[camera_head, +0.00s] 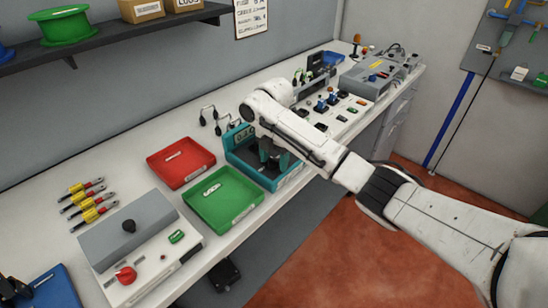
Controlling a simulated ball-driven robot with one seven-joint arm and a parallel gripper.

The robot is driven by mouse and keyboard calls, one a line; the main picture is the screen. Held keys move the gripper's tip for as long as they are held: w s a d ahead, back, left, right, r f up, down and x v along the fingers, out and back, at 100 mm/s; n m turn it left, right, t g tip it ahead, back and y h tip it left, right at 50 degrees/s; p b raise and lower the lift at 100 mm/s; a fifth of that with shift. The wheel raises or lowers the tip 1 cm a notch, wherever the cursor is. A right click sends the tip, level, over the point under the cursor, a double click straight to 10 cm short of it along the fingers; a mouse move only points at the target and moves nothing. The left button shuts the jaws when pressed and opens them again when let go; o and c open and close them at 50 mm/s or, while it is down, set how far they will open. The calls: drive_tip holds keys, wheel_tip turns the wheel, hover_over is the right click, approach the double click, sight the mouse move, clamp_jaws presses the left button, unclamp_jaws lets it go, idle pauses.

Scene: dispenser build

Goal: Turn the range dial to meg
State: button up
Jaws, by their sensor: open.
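The gripper and my white arm cover much of the box's face. I cannot make out the range dial or its markings; they may be behind the gripper. Whether the fingers touch anything is too small to tell.
A green tray (247,204) and a red tray (163,174) stand left of the box. A grey-topped unit with a red knob (125,274) is at the front left. Several small parts and a grey instrument (370,76) fill the bench's far end.

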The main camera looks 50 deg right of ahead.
drive_tip(key=shift+c, duration=0.3)
drive_tip(key=c, duration=1)
drive_tip(key=shift+o, duration=0.2)
drive_tip(key=shift+m, duration=0.3)
drive_tip(key=shift+r+m+p, duration=0.2)
drive_tip(key=shift+m+p, duration=1)
drive_tip(key=shift+p, duration=0.05)
drive_tip(key=m+p, duration=0.1)
drive_tip(key=m, duration=0.1)
drive_tip(key=shift+m+p, duration=0.3)
drive_tip(key=shift+p, duration=0.1)
drive_tip(key=m+p, duration=0.3)
drive_tip(key=m, duration=0.3)
drive_tip(key=shift+f, duration=0.1)
drive_tip(key=shift+m, duration=0.4)
